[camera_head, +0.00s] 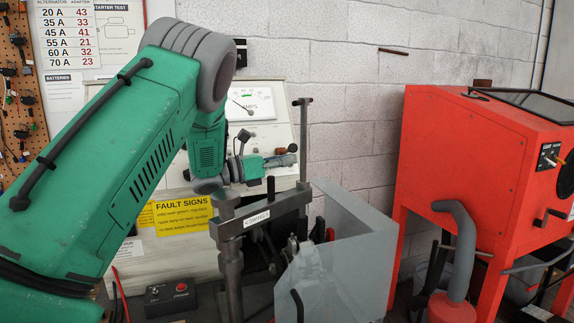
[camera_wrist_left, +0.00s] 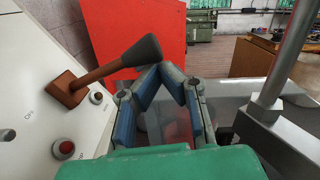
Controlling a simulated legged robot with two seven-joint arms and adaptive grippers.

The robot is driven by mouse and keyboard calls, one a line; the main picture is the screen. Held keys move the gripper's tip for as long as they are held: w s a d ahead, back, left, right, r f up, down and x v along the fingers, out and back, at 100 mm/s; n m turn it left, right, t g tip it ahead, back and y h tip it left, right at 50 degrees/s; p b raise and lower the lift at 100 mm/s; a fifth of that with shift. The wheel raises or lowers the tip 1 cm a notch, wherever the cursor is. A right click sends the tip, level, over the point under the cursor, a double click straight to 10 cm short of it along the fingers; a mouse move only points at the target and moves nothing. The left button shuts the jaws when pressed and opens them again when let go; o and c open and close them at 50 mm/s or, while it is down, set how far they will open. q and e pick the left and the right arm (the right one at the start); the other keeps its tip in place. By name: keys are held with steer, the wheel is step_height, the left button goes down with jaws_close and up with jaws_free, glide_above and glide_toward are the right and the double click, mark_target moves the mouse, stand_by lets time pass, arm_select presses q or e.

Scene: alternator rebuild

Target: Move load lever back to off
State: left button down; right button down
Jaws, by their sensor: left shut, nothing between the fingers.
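The load lever has a brown base and shaft with a black grip (camera_wrist_left: 141,51). In the left wrist view it stands out from the pale sloped panel (camera_wrist_left: 30,60), its grip slanting up and right. My left gripper (camera_wrist_left: 172,70) is shut with nothing between its fingers. Its fingertips are just right of the black grip in that view; I cannot tell whether they touch. In the head view my left gripper (camera_head: 281,160) points right in front of the test bench panel, with a small dark knob at its tips. My right gripper is not in view.
A grey post (camera_head: 303,140) stands right of the gripper. A clamp frame (camera_head: 262,213) and grey guard (camera_head: 345,265) lie below. A red cabinet (camera_head: 450,160) stands at the right. Panel buttons (camera_wrist_left: 64,148) sit near the lever.

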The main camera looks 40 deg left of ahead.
arm_select(q)
steer(key=w+a+r+n+y, duration=0.1)
steer(key=a+r+n, duration=0.2)
steer(key=r+n, duration=0.2)
steer(key=shift+n, duration=0.9)
stand_by(0.5)
steer(key=shift+a, duration=0.15)
stand_by(0.4)
